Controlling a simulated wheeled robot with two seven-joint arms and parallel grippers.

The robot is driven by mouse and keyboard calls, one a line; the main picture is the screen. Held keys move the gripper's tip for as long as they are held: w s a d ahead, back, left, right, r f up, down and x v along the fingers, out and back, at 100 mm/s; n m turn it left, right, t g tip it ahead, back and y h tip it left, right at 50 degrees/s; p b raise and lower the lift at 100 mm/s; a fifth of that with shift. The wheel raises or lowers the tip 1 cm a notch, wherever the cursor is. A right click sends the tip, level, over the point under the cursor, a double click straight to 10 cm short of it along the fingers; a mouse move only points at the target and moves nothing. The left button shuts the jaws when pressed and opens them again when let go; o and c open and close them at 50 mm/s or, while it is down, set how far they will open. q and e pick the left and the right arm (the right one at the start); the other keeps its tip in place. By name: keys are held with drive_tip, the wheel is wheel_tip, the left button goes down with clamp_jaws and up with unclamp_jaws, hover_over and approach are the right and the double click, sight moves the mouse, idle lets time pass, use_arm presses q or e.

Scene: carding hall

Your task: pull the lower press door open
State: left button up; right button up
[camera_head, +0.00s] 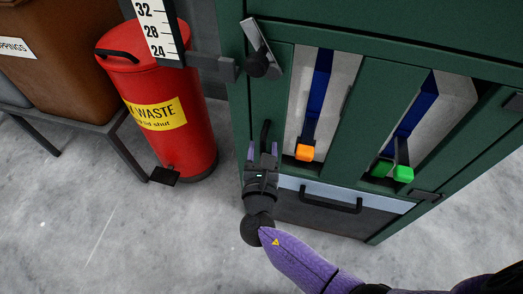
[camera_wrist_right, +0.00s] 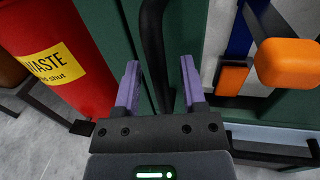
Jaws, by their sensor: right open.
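The lower press door (camera_head: 340,120) is a green panel with two slots, and it looks closed. A black vertical bar handle (camera_head: 265,132) stands on its left side. The handle also shows in the right wrist view (camera_wrist_right: 152,35). My right gripper (camera_head: 262,149) is open at the handle. In the right wrist view its purple fingers (camera_wrist_right: 160,75) lie on either side of the bar; I cannot tell whether they touch it. A metal latch lever (camera_head: 257,42) is at the door's upper left, tilted. My left gripper is out of view.
Blue straps end at an orange block (camera_head: 304,153) and a green block (camera_head: 403,174) in the slots. A drawer-like panel (camera_head: 320,215) with a black handle is below. A red waste bin (camera_head: 190,130) stands close on the left. Grey floor in front is clear.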

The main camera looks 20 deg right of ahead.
clamp_jaws()
idle(1.4)
